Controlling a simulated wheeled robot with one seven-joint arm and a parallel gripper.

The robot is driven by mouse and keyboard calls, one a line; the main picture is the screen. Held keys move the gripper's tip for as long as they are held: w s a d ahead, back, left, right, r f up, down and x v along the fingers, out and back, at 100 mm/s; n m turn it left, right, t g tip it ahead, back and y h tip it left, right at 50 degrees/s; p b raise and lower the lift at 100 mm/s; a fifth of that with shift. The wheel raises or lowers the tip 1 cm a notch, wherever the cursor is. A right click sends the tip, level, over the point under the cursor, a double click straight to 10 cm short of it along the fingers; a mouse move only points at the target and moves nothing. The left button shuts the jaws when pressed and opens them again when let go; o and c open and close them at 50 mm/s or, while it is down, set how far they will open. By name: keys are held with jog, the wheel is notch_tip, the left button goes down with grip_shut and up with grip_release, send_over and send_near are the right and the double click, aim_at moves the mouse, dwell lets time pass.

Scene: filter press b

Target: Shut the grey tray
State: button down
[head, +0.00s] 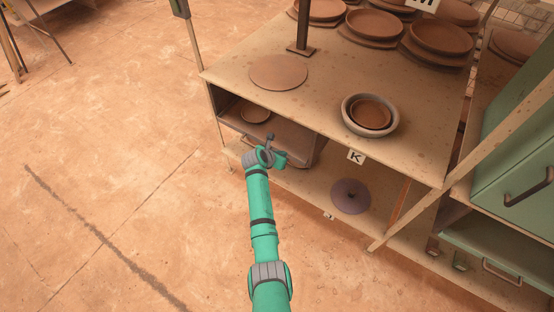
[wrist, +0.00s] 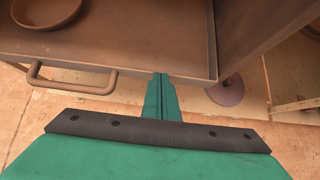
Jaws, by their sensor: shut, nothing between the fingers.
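The grey tray (head: 290,133) sticks out from under the table top, pulled open, with a small round dish (head: 256,114) inside. In the wrist view the tray (wrist: 130,48) looks brownish grey, with a bar handle (wrist: 72,88) on its front and the dish (wrist: 47,10) at upper left. My gripper (head: 284,158) is at the front of the tray. In the wrist view its fingers (wrist: 161,80) are shut and empty, at the front edge right of the handle, near the right corner. I cannot tell whether they touch it. My wrist hides part of the tray front in the head view.
The wooden table (head: 330,75) above holds dishes, a flat disc (head: 278,72) and a nested bowl (head: 370,115). A purple disc (head: 350,196) lies on the lower shelf. A green cabinet (head: 520,150) stands at right.

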jog(key=shift+w+d, duration=0.2)
jog(key=shift+d, duration=0.25)
